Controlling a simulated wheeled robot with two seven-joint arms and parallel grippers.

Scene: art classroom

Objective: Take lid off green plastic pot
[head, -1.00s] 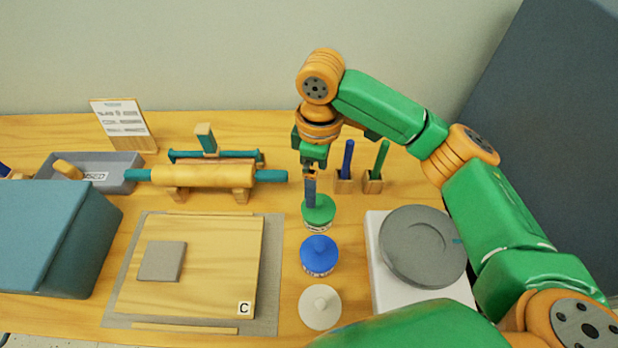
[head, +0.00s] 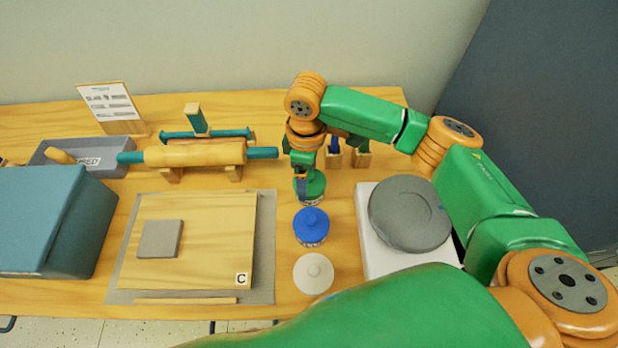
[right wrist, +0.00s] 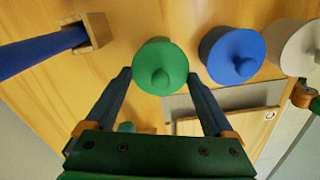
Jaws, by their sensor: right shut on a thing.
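The green pot (head: 314,188) stands on the table at the far end of a short row of pots, partly hidden by my right gripper (head: 303,186). In the right wrist view, its round green lid (right wrist: 160,65) with a knob sits between the two fingertips of my right gripper (right wrist: 157,76). The gripper is shut on the lid, with one finger at either side. The lid appears to sit on the pot; any gap under it cannot be seen. My left gripper is not in view.
A blue pot (head: 311,227) and a white pot (head: 313,273) stand nearer in the row. A board (head: 200,272) lies to the left, a grey turntable disc (head: 409,213) to the right. Pen holders (head: 362,159) stand just behind the green pot.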

